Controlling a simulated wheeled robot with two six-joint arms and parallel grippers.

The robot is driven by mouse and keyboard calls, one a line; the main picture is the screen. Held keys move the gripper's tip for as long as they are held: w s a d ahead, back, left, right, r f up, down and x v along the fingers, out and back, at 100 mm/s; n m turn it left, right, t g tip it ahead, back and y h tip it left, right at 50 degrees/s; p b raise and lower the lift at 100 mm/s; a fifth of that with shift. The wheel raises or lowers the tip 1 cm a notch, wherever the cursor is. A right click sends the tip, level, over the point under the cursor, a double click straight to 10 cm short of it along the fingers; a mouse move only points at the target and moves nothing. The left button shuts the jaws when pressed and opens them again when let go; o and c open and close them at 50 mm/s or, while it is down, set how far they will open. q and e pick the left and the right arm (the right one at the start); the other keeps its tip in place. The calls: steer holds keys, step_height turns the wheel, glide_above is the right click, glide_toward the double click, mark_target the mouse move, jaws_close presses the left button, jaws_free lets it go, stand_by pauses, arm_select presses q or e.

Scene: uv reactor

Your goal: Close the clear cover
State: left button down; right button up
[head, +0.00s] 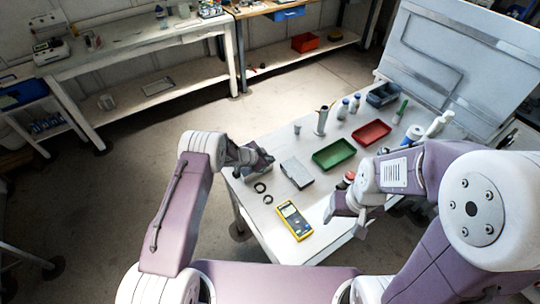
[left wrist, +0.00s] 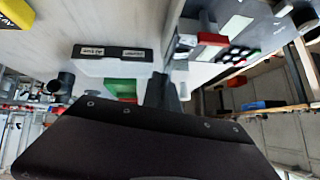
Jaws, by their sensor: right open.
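In the head view my left gripper (head: 262,158) is at the table's far left corner and largely hides what stands there. A clear cover cannot be made out in either view. Whether the left fingers are apart or touch anything cannot be told; a dark finger shows in the left wrist view (left wrist: 163,92). My right gripper (head: 347,204) is open above the table's right part, apart from the device and partly hidden by my arm.
On the white table (head: 262,218) are a grey box (head: 297,173), a green tray (head: 334,154), a red tray (head: 371,133), a yellow multimeter (head: 294,221) and two black rings. Bottles stand at the back.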

arm_select(q)
steer(key=shift+w+a+r, duration=0.1)
steer(key=shift+w+r, duration=0.05)
steer(key=shift+w, duration=0.05)
steer(key=shift+w+g+h+b, duration=0.1)
steer(key=shift+g+h+b, duration=0.2)
steer(key=shift+b, duration=0.05)
steer(key=b, duration=0.1)
steer(key=n+g+b, duration=0.1)
steer(key=b, duration=0.1)
steer(key=shift+w+a+f+h, duration=0.2)
steer(key=shift+f+h, duration=0.05)
steer(key=shift+h, duration=0.15)
steer(key=shift+r+g+b, duration=0.1)
steer(key=shift+g+b, duration=0.2)
steer(key=shift+b, duration=0.15)
steer(key=shift+r, duration=0.15)
steer(key=c, duration=1.6)
jaws_free()
steer(key=shift+s, duration=0.1)
steer(key=shift+c, duration=0.2)
